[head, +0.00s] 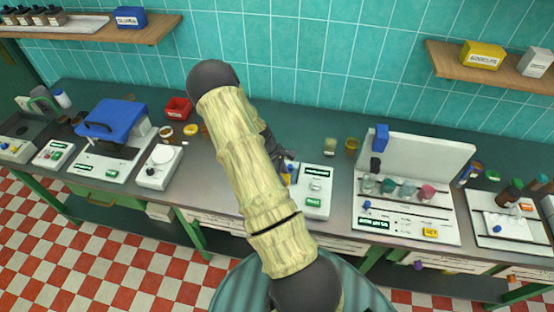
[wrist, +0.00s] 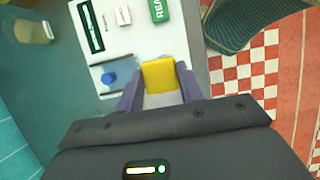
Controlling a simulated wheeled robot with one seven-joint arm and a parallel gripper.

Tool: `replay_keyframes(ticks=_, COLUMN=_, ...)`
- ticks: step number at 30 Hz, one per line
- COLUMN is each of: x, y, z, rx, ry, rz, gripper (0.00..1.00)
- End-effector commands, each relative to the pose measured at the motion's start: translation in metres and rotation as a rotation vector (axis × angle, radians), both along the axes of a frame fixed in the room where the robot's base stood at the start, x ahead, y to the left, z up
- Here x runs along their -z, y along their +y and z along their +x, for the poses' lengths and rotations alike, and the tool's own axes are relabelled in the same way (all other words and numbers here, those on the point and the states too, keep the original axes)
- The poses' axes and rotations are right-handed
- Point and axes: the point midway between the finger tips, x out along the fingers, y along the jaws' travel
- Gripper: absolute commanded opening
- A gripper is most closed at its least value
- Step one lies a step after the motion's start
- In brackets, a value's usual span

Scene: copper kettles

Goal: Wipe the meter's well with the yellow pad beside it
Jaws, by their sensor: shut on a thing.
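The meter is a white box (head: 318,181) on the counter right of my arm in the head view. The wrist view shows its white top (wrist: 130,45) close up, with a dark slot-shaped panel, a small pale button and a green label. A round blue part (wrist: 108,77) is set on its top near the left finger; I cannot tell whether it covers the well. My gripper (wrist: 158,80) is shut on the yellow pad (wrist: 161,74), which sits between its fingers over the meter's edge. Whether the pad touches the meter is unclear. In the head view my arm mostly hides the gripper.
A yellowish cup (head: 352,146) and a greenish one (head: 330,145) stand behind the meter. A white rack station (head: 400,220) with several vessels is to the right. A white scale-like device (head: 157,177) and a red bin (head: 178,108) are to the left.

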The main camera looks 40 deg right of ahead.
Motion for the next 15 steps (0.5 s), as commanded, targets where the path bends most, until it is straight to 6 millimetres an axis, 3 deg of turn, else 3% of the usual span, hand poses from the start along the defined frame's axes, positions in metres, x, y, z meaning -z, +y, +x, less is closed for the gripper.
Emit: replay_keyframes(ticks=15, x=0.0044, y=-0.0035, z=-0.003, rx=-0.008, ry=0.001, rz=0.001, gripper=0.19)
